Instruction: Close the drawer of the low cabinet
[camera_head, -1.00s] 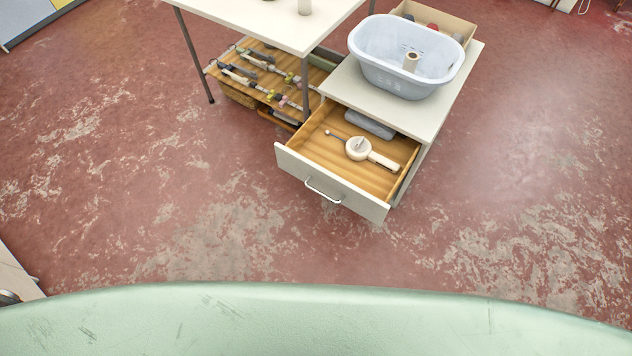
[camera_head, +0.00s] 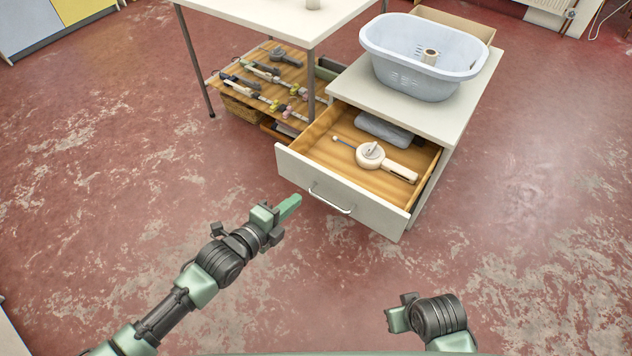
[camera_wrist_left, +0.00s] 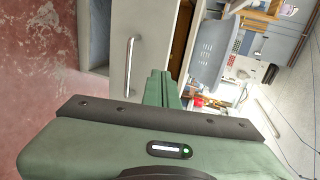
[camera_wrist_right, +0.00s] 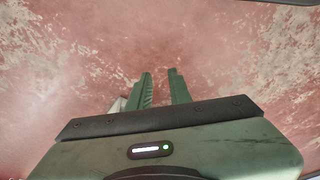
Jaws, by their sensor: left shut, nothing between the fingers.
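The drawer (camera_head: 340,186) of the low cabinet (camera_head: 440,112) stands pulled out. Its white front has a metal bar handle (camera_head: 331,199), which also shows in the left wrist view (camera_wrist_left: 129,66). Inside lie a white round tool with a handle (camera_head: 385,163) and a grey folded item (camera_head: 383,131). My left gripper (camera_head: 296,199) is shut and empty, in front of the drawer front and left of the handle. I cannot tell whether it touches. My right gripper (camera_wrist_right: 160,74) is open and empty over the floor, low and right of the drawer in the head view.
A white table (camera_head: 270,20) stands left, above a wooden shelf of tools (camera_head: 255,62). The red floor before the drawer is clear.

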